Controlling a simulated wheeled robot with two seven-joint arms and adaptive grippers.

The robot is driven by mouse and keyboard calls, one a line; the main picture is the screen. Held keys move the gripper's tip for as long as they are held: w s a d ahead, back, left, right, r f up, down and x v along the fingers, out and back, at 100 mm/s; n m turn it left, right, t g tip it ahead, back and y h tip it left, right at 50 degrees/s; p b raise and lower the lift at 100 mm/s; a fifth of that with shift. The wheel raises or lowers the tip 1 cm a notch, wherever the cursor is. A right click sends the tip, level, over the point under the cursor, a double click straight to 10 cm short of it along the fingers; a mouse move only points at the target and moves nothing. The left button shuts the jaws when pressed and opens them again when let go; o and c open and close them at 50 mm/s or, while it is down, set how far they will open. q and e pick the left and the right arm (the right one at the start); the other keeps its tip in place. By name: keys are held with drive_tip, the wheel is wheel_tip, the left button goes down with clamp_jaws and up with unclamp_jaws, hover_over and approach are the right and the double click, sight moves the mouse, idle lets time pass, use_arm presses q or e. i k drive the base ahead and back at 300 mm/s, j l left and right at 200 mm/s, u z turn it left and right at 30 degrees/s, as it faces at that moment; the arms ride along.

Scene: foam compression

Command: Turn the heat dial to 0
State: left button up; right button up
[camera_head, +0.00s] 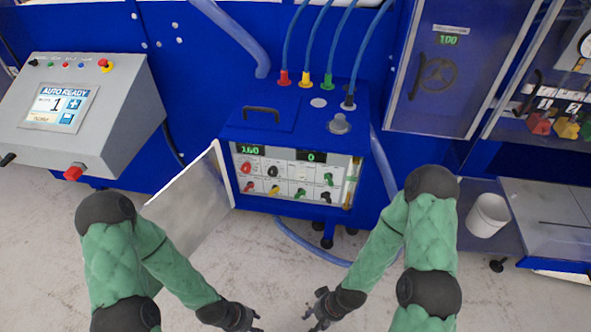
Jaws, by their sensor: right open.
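A blue machine box (300,125) stands in the middle of the head view with its front panel (291,178) exposed. The panel carries several small knobs, including a red one (247,167) and a black one (272,171) on the upper left. The labels are too small to read, so I cannot tell which is the heat dial. A left green display (250,149) seems to read 160 and a right one (311,157) reads 0. My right gripper (313,312) is open and empty, below and apart from the panel. My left gripper (255,320) is low in front too; its jaws are unclear.
A pale door (190,203) hangs open left of the panel. A grey console (90,110) reading AUTO READY stands on the left. Hoses rise from the box top, and one loops on the floor. A white bucket (488,216) is at right. Floor between my grippers and the panel is clear.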

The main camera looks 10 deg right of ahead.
sight(246, 167)
drive_tip(key=j+u, duration=0.1)
drive_tip(key=j, duration=0.8)
drive_tip(key=k+j+z, duration=0.1)
drive_tip(key=j, duration=0.5)
